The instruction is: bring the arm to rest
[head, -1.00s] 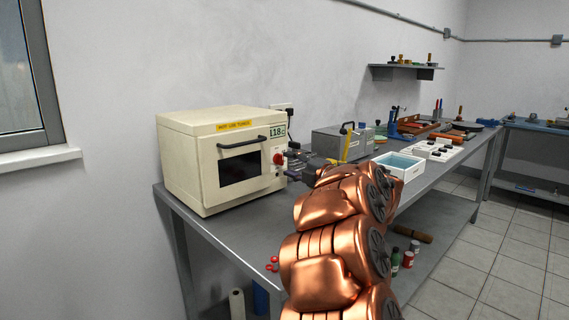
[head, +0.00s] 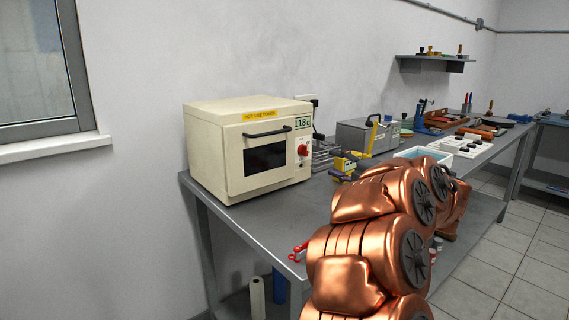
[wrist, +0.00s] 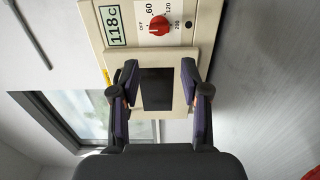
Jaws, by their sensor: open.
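My gripper (wrist: 158,68) shows in the wrist view with its two dark purple fingers spread apart and nothing between them. It points at the front of the cream oven, seen turned sideways, with the oven's dark door window (wrist: 157,89) behind the gap. In the head view my copper-coloured arm is folded at the lower right, and I cannot make out the gripper there. The oven (head: 213,150) stands on the left of the bench with its door closed. Its red knob (head: 303,150) and green 118c label (head: 303,123) face out.
The grey bench (head: 240,219) runs to the back right. Red clips (head: 299,250) lie at its front edge. A yellow and purple item (head: 345,164), a grey box (head: 365,138) and a pale blue tray (head: 422,152) stand beyond the oven. Floor (head: 505,237) is clear at right.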

